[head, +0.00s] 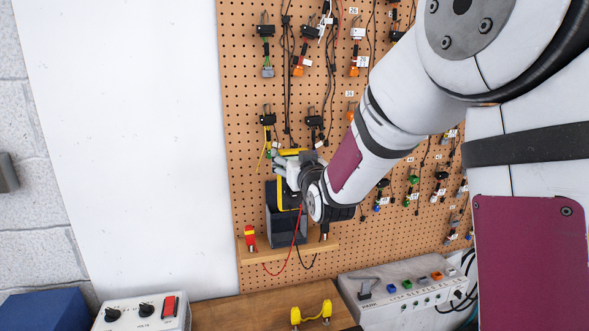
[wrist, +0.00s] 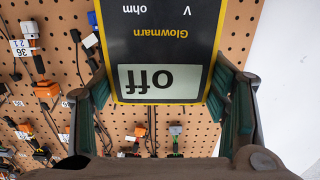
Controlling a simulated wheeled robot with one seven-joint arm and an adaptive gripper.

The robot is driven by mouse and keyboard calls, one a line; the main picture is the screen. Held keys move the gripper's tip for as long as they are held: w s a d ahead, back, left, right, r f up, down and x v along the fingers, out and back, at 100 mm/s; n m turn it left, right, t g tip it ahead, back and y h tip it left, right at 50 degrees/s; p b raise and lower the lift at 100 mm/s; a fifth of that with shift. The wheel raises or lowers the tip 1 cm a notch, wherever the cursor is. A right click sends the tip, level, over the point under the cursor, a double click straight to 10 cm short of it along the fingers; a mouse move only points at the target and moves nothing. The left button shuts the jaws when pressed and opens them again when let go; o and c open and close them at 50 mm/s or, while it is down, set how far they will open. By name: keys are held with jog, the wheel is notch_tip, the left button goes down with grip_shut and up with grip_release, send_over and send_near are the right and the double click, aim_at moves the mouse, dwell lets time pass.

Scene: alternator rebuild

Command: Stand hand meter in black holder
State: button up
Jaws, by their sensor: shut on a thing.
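The hand meter (wrist: 165,45), dark with a yellow edge and a display reading "off", is between the green-padded fingers of my gripper (wrist: 170,100) in the wrist view. It appears upside down there. In the head view the meter (head: 281,192) shows as a yellow-edged dark body, partly hidden by my gripper (head: 288,168), which is shut on it. The black holder (head: 287,228) is a dark box on a small wooden shelf. The meter's lower end is at the holder's top; I cannot tell how far inside it is.
Red and black leads hang in front. The pegboard (head: 245,200) behind carries several hanging connectors. Below are a bench (head: 240,315), a yellow-ended part (head: 312,314) and control boxes (head: 145,313).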

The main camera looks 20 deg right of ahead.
jog(key=shift+w+f+b, duration=0.15)
jog(key=shift+w+b, duration=0.6)
jog(key=shift+w, duration=0.9)
jog(key=shift+w+f+b, duration=0.2)
jog(key=shift+w+b, duration=0.55)
jog(key=shift+w, duration=0.9)
jog(key=shift+w+f+b, duration=0.15)
jog(key=shift+w+b, duration=0.6)
jog(key=shift+w, duration=0.9)
jog(key=shift+f, duration=0.7)
jog(key=shift+s, duration=0.1)
jog(key=shift+f+b, duration=0.75)
jog(key=shift+f, duration=1)
jog(key=shift+f, duration=0.4)
jog(key=shift+f+b, duration=0.35)
jog(key=shift+f, duration=0.3)
jog(key=shift+f, duration=0.2)
jog(key=shift+f+b, duration=0.3)
jog(key=shift+f, duration=0.25)
